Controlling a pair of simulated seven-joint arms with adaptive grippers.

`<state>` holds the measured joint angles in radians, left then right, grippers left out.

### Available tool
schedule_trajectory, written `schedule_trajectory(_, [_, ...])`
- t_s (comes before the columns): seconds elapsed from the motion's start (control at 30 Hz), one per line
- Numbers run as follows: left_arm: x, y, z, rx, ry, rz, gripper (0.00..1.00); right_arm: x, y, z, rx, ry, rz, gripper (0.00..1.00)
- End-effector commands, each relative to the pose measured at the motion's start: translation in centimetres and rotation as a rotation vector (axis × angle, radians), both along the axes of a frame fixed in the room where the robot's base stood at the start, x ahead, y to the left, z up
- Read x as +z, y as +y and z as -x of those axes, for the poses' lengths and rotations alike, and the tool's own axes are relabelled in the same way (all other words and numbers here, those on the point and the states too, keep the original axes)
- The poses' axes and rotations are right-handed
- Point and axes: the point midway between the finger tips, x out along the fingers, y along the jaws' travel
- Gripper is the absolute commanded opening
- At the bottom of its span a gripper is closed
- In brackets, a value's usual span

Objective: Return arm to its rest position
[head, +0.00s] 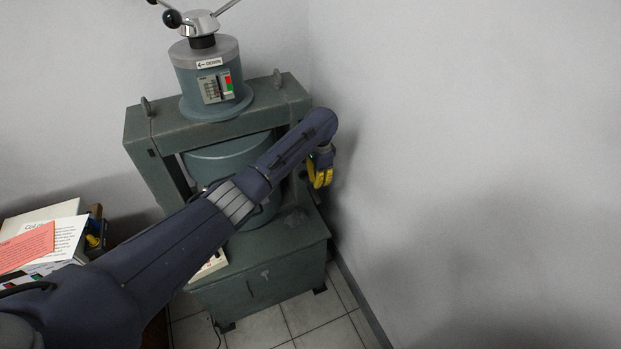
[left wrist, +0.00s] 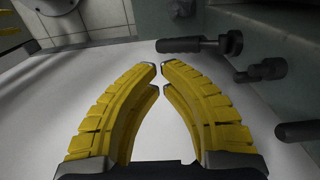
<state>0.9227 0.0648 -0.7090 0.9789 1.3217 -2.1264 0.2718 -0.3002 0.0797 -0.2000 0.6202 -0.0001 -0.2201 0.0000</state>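My left arm reaches in from the left in the head view and crosses in front of the green electromagnet (head: 218,162). My left gripper (head: 321,183), with yellow fingers, hangs at the magnet's right side, near the wall. In the left wrist view the two yellow fingers of my left gripper (left wrist: 159,70) lean in until their tips almost meet. Only a narrow gap shows between them, with nothing held. The arm hides part of the magnet's middle. My right gripper is not in view.
Dark handles and knobs (left wrist: 181,45) lie just beyond the fingertips in the left wrist view. The pale wall (head: 470,150) stands close on the right. Papers and a pink sheet (head: 27,246) lie at the left. Tiled floor (head: 300,322) shows below the magnet.

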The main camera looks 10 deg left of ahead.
Motion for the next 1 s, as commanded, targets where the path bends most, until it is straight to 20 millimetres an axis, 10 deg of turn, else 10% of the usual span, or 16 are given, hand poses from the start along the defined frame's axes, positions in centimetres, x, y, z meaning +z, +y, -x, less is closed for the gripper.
schedule_trajectory(0.7, [0.6,-0.1,0.3,-0.001,-0.001,0.001,0.0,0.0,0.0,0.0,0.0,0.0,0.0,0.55])
schedule_trajectory(1.0, [-4.8,-1.2,4.5,-0.011,-0.057,0.038,0.0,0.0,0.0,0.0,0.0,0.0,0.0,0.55])
